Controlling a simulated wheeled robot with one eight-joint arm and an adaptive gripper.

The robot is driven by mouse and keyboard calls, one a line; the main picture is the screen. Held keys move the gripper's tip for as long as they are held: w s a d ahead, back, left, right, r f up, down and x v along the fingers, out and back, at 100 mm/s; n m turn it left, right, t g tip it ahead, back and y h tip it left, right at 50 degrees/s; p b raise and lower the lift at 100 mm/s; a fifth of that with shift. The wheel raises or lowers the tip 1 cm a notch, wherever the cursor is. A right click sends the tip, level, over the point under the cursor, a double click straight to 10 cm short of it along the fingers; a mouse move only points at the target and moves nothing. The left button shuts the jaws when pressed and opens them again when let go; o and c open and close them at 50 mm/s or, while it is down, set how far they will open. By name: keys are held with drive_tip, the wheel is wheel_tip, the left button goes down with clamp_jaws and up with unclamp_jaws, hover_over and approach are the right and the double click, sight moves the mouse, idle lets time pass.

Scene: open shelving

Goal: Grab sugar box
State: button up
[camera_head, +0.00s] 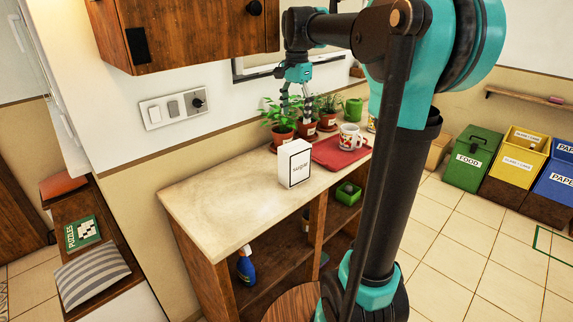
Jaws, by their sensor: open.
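The gripper appears apart from the box. The exact depth between them is hard to tell.
Potted plants (282,130) stand behind the box. A red tray (335,152) with a patterned mug (350,137) lies to its right. A wooden wall cabinet (185,30) hangs at upper left. The counter's left part is clear.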

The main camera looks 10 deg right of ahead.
sight(294, 145)
wheel_tip(294, 145, down, 11)
drive_tip(key=shift+a+f, duration=0.15)
drive_tip(key=shift+f, duration=0.05)
drive_tip(key=shift+s+f, duration=0.2)
drive_tip(key=shift+f, duration=1.2)
drive_tip(key=shift+s+f, duration=0.15)
drive_tip(key=shift+f, duration=1.25)
drive_tip(key=c, duration=1.7)
clamp_jaws()
drive_tip(key=shift+r, duration=0.15)
